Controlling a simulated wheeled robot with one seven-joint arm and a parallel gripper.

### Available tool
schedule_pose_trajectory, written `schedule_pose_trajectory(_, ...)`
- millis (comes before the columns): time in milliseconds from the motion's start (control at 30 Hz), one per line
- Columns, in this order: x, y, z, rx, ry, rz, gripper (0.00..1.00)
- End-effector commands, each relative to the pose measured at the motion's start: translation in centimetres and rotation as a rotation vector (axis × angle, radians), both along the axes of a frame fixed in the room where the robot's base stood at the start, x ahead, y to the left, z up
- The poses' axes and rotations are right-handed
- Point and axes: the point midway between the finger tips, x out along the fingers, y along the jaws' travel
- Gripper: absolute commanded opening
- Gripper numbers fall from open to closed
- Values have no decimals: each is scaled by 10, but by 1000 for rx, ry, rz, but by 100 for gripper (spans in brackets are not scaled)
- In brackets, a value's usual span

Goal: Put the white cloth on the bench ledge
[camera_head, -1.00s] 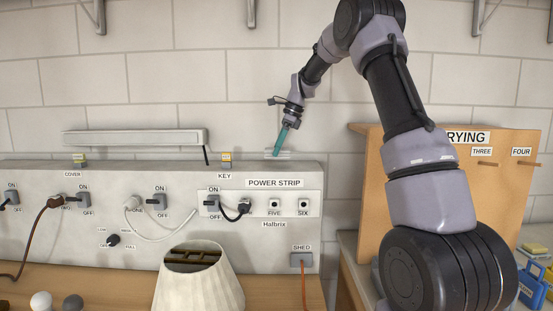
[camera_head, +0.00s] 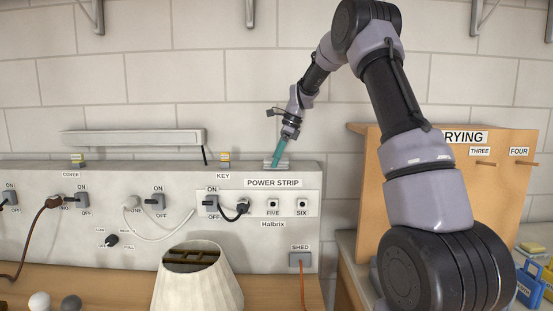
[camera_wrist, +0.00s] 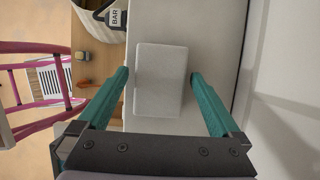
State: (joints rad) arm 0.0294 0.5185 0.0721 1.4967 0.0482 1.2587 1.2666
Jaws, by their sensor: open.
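The white cloth (camera_wrist: 162,80) is a flat, block-like folded piece. In the wrist view it lies between my spread fingers, with a gap visible on the right side. In the head view it shows as a small pale shape (camera_head: 283,164) at the top of the panel, near the right end. The bench ledge (camera_wrist: 215,30) is the pale strip along the panel's top, also seen in the head view (camera_head: 125,162). The cloth appears to rest on it near its front edge. My gripper (camera_head: 275,164) is open, its teal fingers pointing down around the cloth.
The panel below carries switches, plugs and a power strip (camera_head: 285,205). A lampshade (camera_head: 198,282) stands on the wooden bench in front. A wooden peg board (camera_head: 400,190) stands right. The wall is close behind.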

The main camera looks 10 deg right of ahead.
Motion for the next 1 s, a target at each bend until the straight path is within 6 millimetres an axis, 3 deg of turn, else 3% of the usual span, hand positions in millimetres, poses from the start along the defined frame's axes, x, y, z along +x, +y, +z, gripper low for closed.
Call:
schedule_pose_trajectory(167,-1,-9,22,-1,-4,-1,100)
schedule_pose_trajectory(500,-6,-35,88,-1,-4,-1,100)
schedule_pose_trajectory(767,-12,-45,113,-3,-10,11,100)
schedule_pose_trajectory(867,-29,-45,128,-22,-57,63,100)
schedule_pose_trajectory(1000,-81,-44,156,-82,-190,225,100)
